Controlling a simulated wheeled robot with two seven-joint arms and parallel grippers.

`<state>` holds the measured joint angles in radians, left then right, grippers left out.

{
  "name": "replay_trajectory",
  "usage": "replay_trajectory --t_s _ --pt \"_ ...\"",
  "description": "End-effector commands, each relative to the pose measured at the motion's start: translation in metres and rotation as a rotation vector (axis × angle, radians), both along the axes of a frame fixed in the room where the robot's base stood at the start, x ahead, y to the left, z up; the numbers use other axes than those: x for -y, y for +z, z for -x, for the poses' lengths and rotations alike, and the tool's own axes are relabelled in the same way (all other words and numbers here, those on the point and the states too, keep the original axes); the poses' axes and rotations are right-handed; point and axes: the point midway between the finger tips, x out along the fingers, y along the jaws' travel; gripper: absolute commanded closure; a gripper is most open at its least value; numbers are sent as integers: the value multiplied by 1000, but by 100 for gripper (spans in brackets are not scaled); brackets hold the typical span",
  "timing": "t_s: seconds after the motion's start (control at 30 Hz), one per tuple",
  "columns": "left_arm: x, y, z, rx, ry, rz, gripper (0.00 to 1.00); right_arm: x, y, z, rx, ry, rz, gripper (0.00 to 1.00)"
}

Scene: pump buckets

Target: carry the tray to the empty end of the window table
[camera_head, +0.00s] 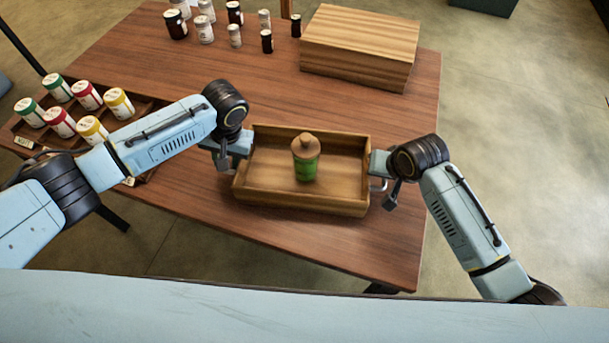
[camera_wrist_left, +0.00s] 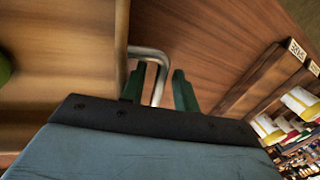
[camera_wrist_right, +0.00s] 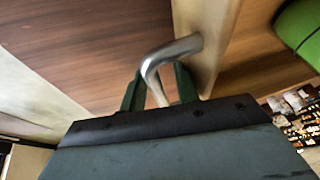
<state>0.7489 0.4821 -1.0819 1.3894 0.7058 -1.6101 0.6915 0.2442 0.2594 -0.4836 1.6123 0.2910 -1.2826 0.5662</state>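The wooden tray (camera_head: 300,203) rests on the brown table in front of me. A green jar with a brown knobbed lid (camera_head: 305,170) stands upright inside it. My left gripper (camera_head: 224,160) is at the tray's left end. In the left wrist view its fingers (camera_wrist_left: 158,92) are apart, with the metal handle (camera_wrist_left: 150,53) between them. My right gripper (camera_head: 384,188) is at the tray's right end. In the right wrist view its fingers (camera_wrist_right: 158,92) stand apart on either side of the other metal handle (camera_wrist_right: 172,52).
A rack (camera_head: 155,108) of green, red and yellow jars sits at the table's left. A wooden box (camera_head: 355,70) stands at the back right. Several dark and white jars (camera_head: 205,28) stand at the back. The table (camera_head: 260,92) is bare between them and the tray.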

Motion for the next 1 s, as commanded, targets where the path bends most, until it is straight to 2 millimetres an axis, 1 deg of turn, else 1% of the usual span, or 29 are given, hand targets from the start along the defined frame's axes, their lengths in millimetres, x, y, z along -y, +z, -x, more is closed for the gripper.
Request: replay_trajectory --t_s 0.07,0.17,0.5,0.6,0.7,0.83,0.93,1.0 --pt "2 2 0 1 -2 4 68 -1 1 0 1 1 -3 68" --pt "4 9 0 3 -3 6 68 -1 1 0 1 1 -4 68" --pt "14 59 0 3 -3 3 68 -2 1 0 3 2 -5 68" --pt "16 69 1 2 -2 3 68 -2 1 0 2 2 -5 68" --pt "17 76 1 1 -1 1 68 -2 1 0 3 2 -5 68" --pt "17 79 1 1 0 1 68 -1 6 2 3 2 -5 68" --pt "17 79 1 1 0 1 68 1 16 6 3 1 -4 68" --pt "17 79 1 0 0 1 68 3 27 11 5 3 -4 68"
